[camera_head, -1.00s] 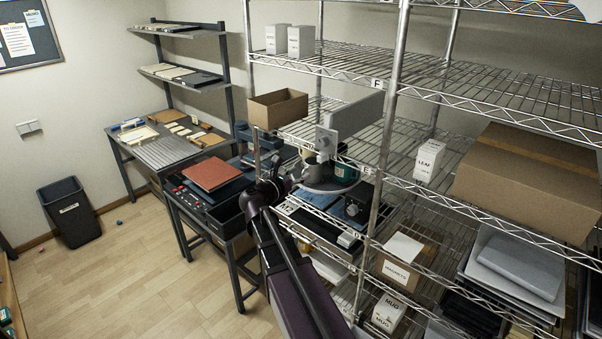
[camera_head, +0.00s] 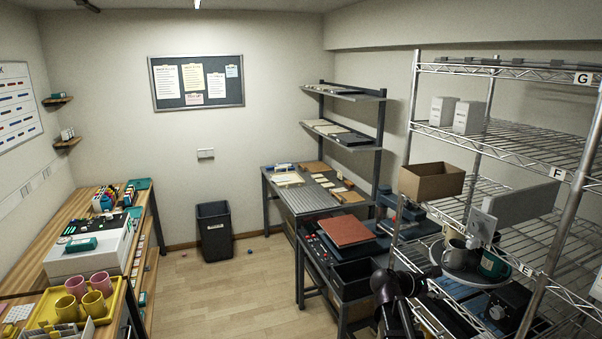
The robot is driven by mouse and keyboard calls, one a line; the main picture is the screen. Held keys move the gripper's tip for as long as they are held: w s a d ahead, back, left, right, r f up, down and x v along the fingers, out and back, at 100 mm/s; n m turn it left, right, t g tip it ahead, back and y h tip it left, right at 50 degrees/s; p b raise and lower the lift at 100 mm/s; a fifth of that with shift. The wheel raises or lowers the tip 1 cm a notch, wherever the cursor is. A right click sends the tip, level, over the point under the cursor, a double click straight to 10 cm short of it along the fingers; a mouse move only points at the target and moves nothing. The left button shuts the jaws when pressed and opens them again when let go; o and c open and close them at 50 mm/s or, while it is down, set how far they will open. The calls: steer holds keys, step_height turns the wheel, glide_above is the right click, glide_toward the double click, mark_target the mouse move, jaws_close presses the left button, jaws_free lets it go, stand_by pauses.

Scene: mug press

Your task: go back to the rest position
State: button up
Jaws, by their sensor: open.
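My arm (camera_head: 392,290), dark and jointed, shows at the bottom of the view, right of centre, in front of the shelving. My gripper (camera_head: 432,272) is a small dark shape at its end, open, with nothing seen in it. It is close to the wire rack, below and left of a round grey tray (camera_head: 462,279). The tray carries a grey mug (camera_head: 455,254) and a dark green mug (camera_head: 493,265). The fine shape of the fingers is hard to make out against the dark items behind.
The wire rack (camera_head: 568,230) stands close on the right, with a cardboard box (camera_head: 431,181). A dark workbench (camera_head: 318,203) is behind. At left, a wooden counter holds a yellow tray (camera_head: 46,313) of mugs.

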steer(key=s+a+f+m+g+y+b, duration=0.2)
steer(key=s+a+f+m+y, duration=0.4)
steer(key=a, duration=0.4)
steer(key=s+a+f+m+g+y+b, duration=0.2)
steer(key=s+a+f+m+y, duration=0.5)
steer(key=a+f, duration=0.4)
steer(key=s+m, duration=0.1)
steer(key=m, duration=0.1)
steer(key=shift+s+a+m+y, duration=0.2)
steer(key=shift+m+y, duration=0.1)
steer(key=shift+m, duration=0.1)
stand_by(0.9)
